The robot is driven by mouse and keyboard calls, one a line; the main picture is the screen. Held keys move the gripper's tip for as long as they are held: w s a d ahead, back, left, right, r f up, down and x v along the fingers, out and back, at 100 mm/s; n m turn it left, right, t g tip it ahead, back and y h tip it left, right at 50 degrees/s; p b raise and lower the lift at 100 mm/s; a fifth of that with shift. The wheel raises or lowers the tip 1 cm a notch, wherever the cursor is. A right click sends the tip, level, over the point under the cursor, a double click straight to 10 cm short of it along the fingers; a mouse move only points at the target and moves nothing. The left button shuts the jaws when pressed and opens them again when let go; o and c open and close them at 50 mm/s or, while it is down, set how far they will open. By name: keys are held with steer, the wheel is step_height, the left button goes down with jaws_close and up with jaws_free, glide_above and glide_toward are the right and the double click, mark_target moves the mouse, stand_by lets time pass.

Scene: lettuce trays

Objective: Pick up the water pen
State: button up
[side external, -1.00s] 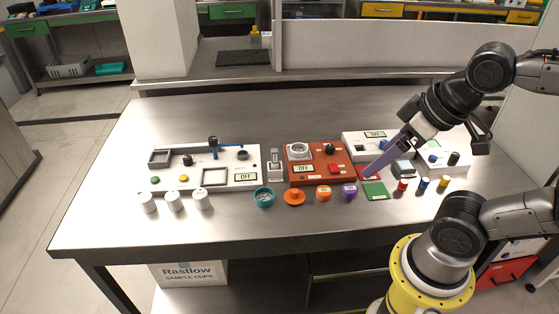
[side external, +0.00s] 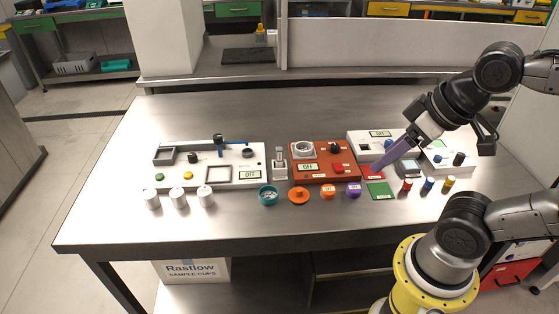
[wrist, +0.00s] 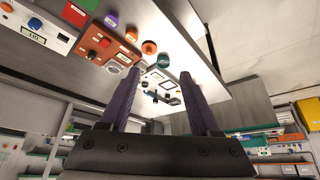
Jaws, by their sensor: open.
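My gripper (side external: 376,168) hangs tilted over the right part of the table, its purple fingers pointing down and left, close to a red card (side external: 369,177). In the wrist view its two fingers (wrist: 157,102) are spread apart with nothing between them. I cannot pick out a water pen for certain in either view. Three small upright cylinders with red (side external: 406,185), blue (side external: 428,185) and yellow (side external: 449,183) parts stand to the right of a green card (side external: 380,190). Whether one of them is the pen, I cannot tell.
An orange device (side external: 322,177) and a white device (side external: 240,182) stand left of my gripper. More white units stand behind and right of it. Several small cups line the front, including a teal one (side external: 268,196) and a purple one (side external: 354,190). The table's left end is clear.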

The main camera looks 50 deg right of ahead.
steer(key=w+d+r+m+g, duration=0.1)
steer(key=w+r+m, duration=0.8)
steer(key=w+m, duration=0.4)
steer(key=m+g, duration=0.4)
steer(key=m, duration=0.3)
glide_above(279, 149)
step_height(279, 149, down, 15)
steer(key=shift+g, duration=0.3)
steer(key=f, duration=0.6)
steer(key=d+f, duration=0.1)
steer(key=f, duration=0.3)
steer(key=shift+s, duration=0.15)
steer(key=shift+w+a+f, duration=0.1)
steer(key=shift+a+f, duration=0.1)
steer(key=shift+f, duration=1.2)
steer(key=shift+w+a+f, duration=0.1)
steer(key=shift+a+f, duration=0.1)
steer(key=shift+f, duration=1.15)
